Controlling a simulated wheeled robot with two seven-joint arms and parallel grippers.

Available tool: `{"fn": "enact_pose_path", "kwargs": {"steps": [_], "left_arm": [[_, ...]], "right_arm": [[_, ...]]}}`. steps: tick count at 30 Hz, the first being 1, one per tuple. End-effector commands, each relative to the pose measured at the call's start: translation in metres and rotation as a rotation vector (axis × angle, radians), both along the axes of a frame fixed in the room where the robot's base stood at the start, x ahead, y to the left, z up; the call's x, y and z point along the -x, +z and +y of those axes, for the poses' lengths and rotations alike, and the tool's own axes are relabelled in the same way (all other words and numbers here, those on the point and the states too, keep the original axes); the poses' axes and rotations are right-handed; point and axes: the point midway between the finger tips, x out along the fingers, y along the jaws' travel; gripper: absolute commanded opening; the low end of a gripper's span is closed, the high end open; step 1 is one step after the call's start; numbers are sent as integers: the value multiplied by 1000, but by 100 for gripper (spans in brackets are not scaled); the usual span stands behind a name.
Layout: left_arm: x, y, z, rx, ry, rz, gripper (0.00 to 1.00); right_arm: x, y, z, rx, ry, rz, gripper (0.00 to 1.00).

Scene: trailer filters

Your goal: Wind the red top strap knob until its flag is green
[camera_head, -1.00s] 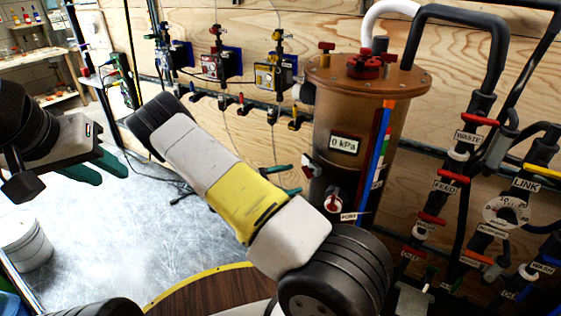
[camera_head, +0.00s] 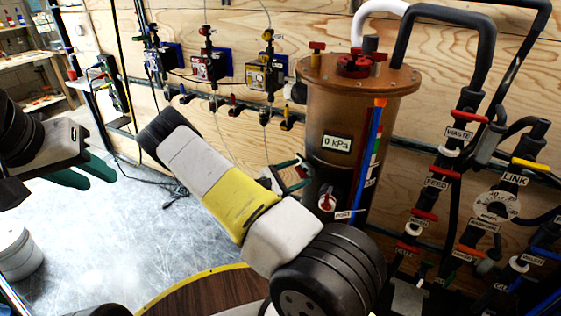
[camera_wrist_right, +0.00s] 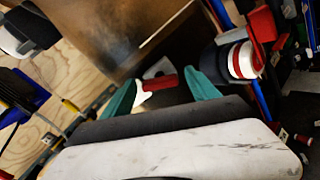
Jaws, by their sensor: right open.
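A small red handle with white parts (camera_wrist_right: 160,80) shows between my right gripper's fingertips in the right wrist view, against the dark lower part of the brown cylinder. I cannot tell for sure whether it is the top strap knob. No green flag can be made out. My left gripper (camera_head: 87,174) looks open and empty at the far left.
The brown cylinder (camera_head: 350,105) has red knobs (camera_head: 358,65) on its lid and a 0 kPa display. A red and white knob (camera_head: 327,200) sits low on its front. Labelled pipes and valves (camera_head: 433,183) crowd the right. Pumps (camera_head: 265,75) line the wooden wall.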

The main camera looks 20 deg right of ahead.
Motion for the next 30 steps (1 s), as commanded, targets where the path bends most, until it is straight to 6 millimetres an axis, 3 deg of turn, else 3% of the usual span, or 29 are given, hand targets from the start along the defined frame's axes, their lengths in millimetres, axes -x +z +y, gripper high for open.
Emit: {"fn": "enact_pose_path", "kwargs": {"steps": [3,12,20,30], "left_arm": [[0,0,0,0,0,0,33],[0,0,0,0,0,0,33],[0,0,0,0,0,0,33],[0,0,0,0,0,0,33]], "right_arm": [[0,0,0,0,0,0,65],[0,0,0,0,0,-1,7],[0,0,1,6,0,32,7],[0,0,1,41,-1,231,7]]}}
